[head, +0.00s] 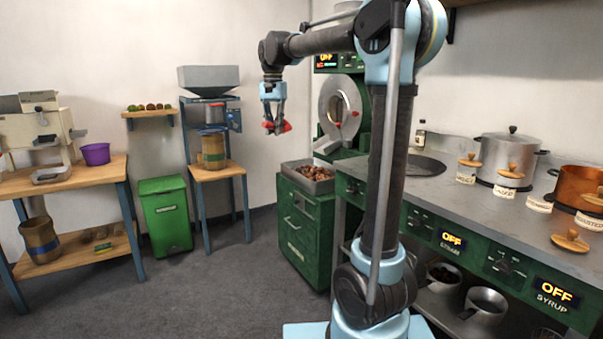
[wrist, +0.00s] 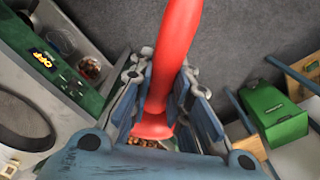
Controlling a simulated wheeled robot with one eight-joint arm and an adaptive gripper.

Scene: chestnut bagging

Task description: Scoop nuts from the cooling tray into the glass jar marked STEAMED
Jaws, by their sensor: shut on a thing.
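My gripper (head: 272,110) is shut on a red scoop (head: 277,127), held in the air above the cooling tray (head: 320,187) and a little to its left. In the wrist view the red scoop (wrist: 178,40) runs between the fingers (wrist: 167,90). Brown nuts (wrist: 150,143) show just below its flared end; I cannot tell whether they lie in the scoop. The grey tray holds a layer of brown nuts (head: 308,172) on a green cabinet.
A steel pot (head: 508,155) and a copper pot (head: 580,188) stand behind the jars. A loose wooden lid (head: 570,240) lies near the counter's front edge. A green bin (head: 165,215) stands at left. The floor between is clear.

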